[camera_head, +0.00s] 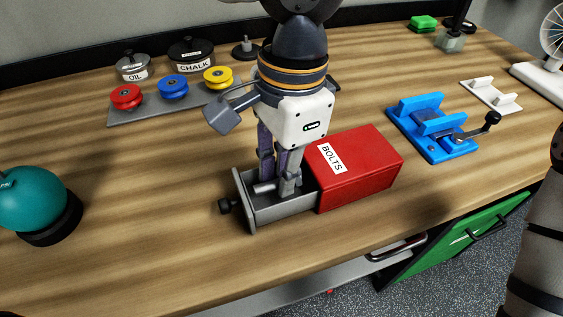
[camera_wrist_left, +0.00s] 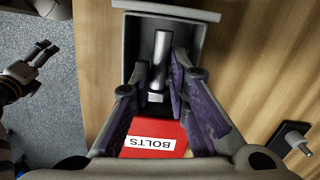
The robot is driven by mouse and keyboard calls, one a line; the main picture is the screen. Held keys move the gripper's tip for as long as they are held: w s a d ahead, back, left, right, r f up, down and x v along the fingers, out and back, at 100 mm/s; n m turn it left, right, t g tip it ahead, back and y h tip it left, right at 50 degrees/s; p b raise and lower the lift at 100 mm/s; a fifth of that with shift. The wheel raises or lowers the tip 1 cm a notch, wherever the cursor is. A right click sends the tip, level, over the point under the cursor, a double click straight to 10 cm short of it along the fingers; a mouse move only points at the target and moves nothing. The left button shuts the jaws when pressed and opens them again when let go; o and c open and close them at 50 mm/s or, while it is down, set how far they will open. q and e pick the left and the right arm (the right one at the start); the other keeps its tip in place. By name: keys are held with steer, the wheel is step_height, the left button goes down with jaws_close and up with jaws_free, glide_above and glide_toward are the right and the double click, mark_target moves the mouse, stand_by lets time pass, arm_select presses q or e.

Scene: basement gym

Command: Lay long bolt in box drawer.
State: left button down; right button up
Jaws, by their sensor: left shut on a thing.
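The red box (camera_head: 355,165) labelled BOLTS stands on the bench with its grey drawer (camera_head: 290,209) pulled out towards the left. My left gripper (camera_head: 278,183) points down into the drawer, its fingers closed on the long bolt (camera_head: 264,188). In the left wrist view the grey metal bolt (camera_wrist_left: 161,50) lies lengthwise along the drawer (camera_wrist_left: 196,36), between my purple-padded fingertips (camera_wrist_left: 159,82). The bolt is inside the drawer walls; I cannot tell whether it touches the floor. My right gripper (camera_wrist_left: 28,76) shows at the left of the wrist view, away from the box.
A blue vise (camera_head: 432,125) stands right of the box. A teal kettlebell (camera_head: 34,200) sits at the left. Coloured spools (camera_head: 173,87) on a grey tray and OIL (camera_head: 133,67) and CHALK (camera_head: 191,54) pots stand behind. The bench front is clear.

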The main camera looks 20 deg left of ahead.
arm_select(q)
steer(key=shift+f, duration=0.65)
steer(key=shift+f, duration=0.1)
steer(key=c, duration=1.5)
jaws_free()
steer(key=shift+o, duration=0.2)
steer(key=c, duration=0.4)
steer(key=shift+o, duration=0.2)
steer(key=shift+r, duration=4.05)
